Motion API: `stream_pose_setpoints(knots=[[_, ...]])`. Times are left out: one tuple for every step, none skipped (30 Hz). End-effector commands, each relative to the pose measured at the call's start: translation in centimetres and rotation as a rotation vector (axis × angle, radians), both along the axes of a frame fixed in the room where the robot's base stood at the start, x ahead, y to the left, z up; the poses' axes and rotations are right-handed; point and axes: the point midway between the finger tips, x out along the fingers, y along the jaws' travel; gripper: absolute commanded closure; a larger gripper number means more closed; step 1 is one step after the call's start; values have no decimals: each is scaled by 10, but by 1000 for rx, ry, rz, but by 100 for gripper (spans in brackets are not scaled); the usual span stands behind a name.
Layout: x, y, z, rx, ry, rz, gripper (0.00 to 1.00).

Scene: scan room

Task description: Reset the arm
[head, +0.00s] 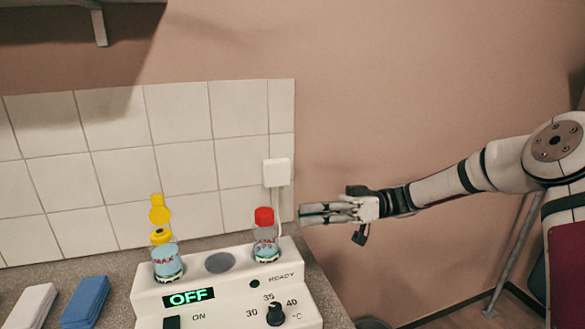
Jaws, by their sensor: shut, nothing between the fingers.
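My arm reaches in from the right side of the head view. My gripper (304,214) is shut and empty, its fingers pointing left. It is in the air in front of the bare wall, just right of the bottle with the red cap (265,240). A small gap shows between the fingertips and that bottle in the picture.
A white warmer (215,290) reading OFF stands on the speckled counter (105,258). It holds the red-capped bottle and a bottle with an open yellow cap (167,262). A white block (32,306) and a blue block (85,303) lie left. A shelf (50,12) hangs top left.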

Motion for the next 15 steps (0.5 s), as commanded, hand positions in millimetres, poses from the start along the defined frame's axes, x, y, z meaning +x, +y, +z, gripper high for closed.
stream_pose_setpoints(knots=[[-15, 10, 1, -105, 29, 34, 100], [-23, 13, -1, -170, 53, 47, 100], [-34, 17, -4, -255, 83, 62, 100], [-42, 19, -6, -319, 107, 69, 100], [-50, 21, -7, -382, 127, 75, 100], [-60, 22, -10, -466, 154, 75, 100], [-68, 22, -11, -526, 174, 75, 100], [-75, 21, -13, -588, 192, 69, 100], [-84, 20, -14, -667, 215, 59, 100], [-91, 19, -15, -726, 232, 47, 100], [-98, 17, -16, -783, 249, 33, 100], [-107, 14, -17, -858, 269, 11, 100], [-114, 11, -17, -913, 284, -10, 100], [-120, 8, -17, -964, 297, -33, 100], [-128, 3, -17, -1032, 316, -67, 100]])
